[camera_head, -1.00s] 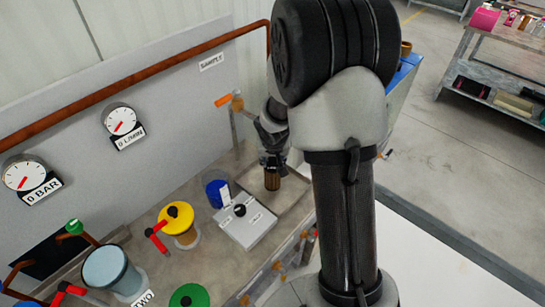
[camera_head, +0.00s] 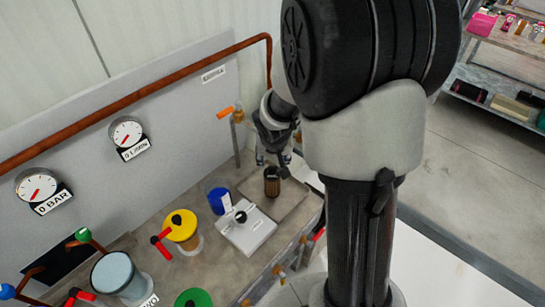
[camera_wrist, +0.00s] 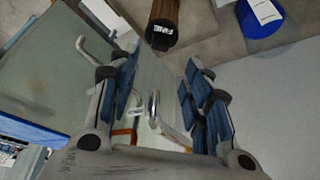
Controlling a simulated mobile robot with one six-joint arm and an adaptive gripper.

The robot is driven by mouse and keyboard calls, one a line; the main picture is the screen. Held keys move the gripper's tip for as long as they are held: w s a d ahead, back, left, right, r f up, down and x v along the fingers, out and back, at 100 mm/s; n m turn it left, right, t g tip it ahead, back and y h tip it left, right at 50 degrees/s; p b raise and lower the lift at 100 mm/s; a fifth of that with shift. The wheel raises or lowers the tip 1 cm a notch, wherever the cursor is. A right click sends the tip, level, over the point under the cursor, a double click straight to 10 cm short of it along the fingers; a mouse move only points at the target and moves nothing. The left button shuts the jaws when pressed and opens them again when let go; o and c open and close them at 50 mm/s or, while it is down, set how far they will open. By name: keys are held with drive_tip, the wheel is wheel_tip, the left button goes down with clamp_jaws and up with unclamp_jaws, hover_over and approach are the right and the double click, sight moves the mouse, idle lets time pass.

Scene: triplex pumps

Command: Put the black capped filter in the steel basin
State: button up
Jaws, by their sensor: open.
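The black capped filter (camera_head: 272,182) has a brown ribbed body.
A blue container (camera_head: 219,200), a grey box with a black knob (camera_head: 247,232) and a yellow-topped housing (camera_head: 181,229) stand left of the basin. A tap with an orange handle (camera_head: 225,112) rises behind it. My arm hides the area to the right.

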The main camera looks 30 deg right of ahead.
drive_tip(key=s+a+r+n, duration=0.1)
drive_tip(key=s+a+r, duration=0.2)
drive_tip(key=s+r, duration=0.35)
drive_tip(key=s+a+r+n, duration=0.1)
drive_tip(key=s+a+r, duration=0.35)
drive_tip(key=r, duration=0.35)
drive_tip(key=s+a+r+n+y, duration=0.1)
drive_tip(key=s+a+r, duration=0.1)
drive_tip(key=s, duration=0.4)
drive_tip(key=s+a+r+n+y, duration=0.1)
drive_tip(key=s+a+n, duration=0.1)
drive_tip(key=s, duration=0.5)
drive_tip(key=shift+a+r+p, duration=0.35)
drive_tip(key=shift+a, duration=0.25)
